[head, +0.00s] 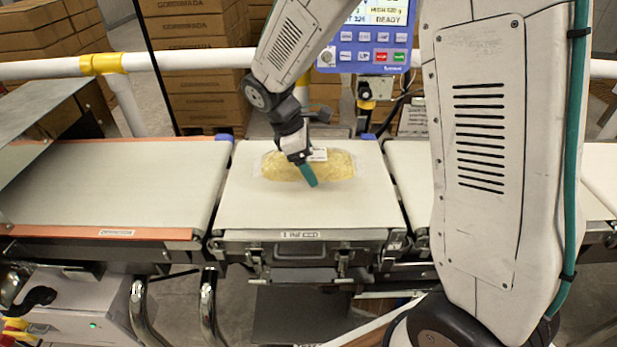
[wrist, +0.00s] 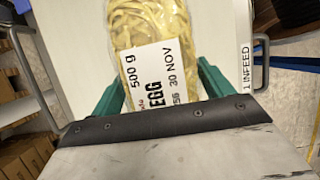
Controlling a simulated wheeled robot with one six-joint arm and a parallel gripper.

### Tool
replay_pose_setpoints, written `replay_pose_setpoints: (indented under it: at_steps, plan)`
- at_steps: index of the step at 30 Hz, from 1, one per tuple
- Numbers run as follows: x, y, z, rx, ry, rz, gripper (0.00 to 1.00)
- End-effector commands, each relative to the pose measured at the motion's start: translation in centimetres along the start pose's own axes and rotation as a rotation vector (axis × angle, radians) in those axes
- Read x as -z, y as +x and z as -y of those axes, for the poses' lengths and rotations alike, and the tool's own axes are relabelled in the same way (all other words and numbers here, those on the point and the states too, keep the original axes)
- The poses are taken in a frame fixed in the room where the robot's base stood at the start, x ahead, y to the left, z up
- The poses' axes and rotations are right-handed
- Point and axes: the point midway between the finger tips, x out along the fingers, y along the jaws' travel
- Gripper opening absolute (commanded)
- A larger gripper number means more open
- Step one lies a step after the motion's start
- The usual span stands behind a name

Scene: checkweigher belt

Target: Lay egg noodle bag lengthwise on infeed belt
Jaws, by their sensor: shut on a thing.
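The egg noodle bag (head: 335,166) is clear with yellow noodles and a white label, and lies flat with its long side running left to right over the infeed belt (head: 305,210). I cannot tell whether it rests on the belt or hangs just above it. My gripper (head: 306,172) points down over the bag's middle and is shut on it. In the wrist view the bag (wrist: 150,28) lies between the teal fingers of my gripper (wrist: 160,88), its label reading 500 g, EGG and 30 NOV. The bag's near end is hidden behind the gripper body there.
An orange-edged belt (head: 110,190) adjoins on the left, and another belt (head: 408,185) on the right, partly hidden by my arm. A blue display panel (head: 368,45) stands behind the infeed belt. Cartons (head: 195,60) are stacked behind a white rail. The infeed belt's front half is clear.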

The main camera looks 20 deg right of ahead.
Motion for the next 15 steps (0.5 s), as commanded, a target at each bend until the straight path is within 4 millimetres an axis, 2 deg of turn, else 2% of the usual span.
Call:
replay_pose_setpoints:
  at_steps: [15]
  plan:
    - [2.0, 4.5, 0.0, 0.0, 0.001, 0.0, 0.39]
